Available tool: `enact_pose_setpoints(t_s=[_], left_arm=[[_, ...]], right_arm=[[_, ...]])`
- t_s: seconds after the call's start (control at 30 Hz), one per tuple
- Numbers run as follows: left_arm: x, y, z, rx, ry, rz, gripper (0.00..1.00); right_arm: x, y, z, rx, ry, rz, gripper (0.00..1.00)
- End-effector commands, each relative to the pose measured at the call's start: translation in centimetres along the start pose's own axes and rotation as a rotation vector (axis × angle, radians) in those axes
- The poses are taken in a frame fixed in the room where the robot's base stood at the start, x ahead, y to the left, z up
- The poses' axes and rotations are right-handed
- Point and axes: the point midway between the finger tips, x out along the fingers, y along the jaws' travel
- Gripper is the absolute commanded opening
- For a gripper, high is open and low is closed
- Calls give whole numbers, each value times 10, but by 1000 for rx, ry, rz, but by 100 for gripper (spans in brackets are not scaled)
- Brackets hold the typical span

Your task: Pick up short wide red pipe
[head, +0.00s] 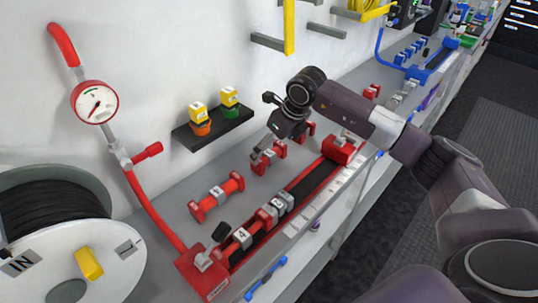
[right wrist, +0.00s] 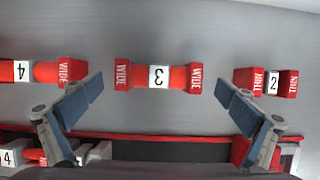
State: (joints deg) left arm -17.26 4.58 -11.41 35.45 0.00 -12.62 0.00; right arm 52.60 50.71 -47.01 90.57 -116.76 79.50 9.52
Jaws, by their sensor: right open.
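A short red pipe marked 3 (right wrist: 158,76), with WIDE on both ends, lies on the grey bench; in the head view it (head: 269,157) is partly hidden by my gripper. My right gripper (right wrist: 160,88) is open and empty, also seen in the head view (head: 266,153). Its fingers stand apart on either side of pipe 3, above the bench. My left gripper is not in view.
A red-ended rail (head: 308,183) with numbered pieces runs along the bench's front. A gauge (head: 95,102) on a red pipe and a hose reel (head: 75,250) stand at left. A black wall shelf (head: 212,128) holds two yellow-topped items behind the pipes.

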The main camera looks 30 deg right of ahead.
Motion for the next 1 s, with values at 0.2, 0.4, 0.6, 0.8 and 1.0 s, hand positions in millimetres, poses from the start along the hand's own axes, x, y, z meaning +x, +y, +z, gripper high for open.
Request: enact_pose_setpoints(t_s=[0.2, 0.4, 0.6, 0.8, 1.0], left_arm=[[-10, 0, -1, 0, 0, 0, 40], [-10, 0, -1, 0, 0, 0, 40], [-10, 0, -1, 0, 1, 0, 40], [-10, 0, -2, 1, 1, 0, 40], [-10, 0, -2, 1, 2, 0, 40]], right_arm=[[27, 1, -1, 0, 1, 1, 100], [30, 1, -1, -1, -1, 1, 100], [30, 1, -1, -1, -1, 1, 86], [30, 1, -1, 0, -1, 1, 64], [29, 1, 0, 0, -3, 1, 56]])
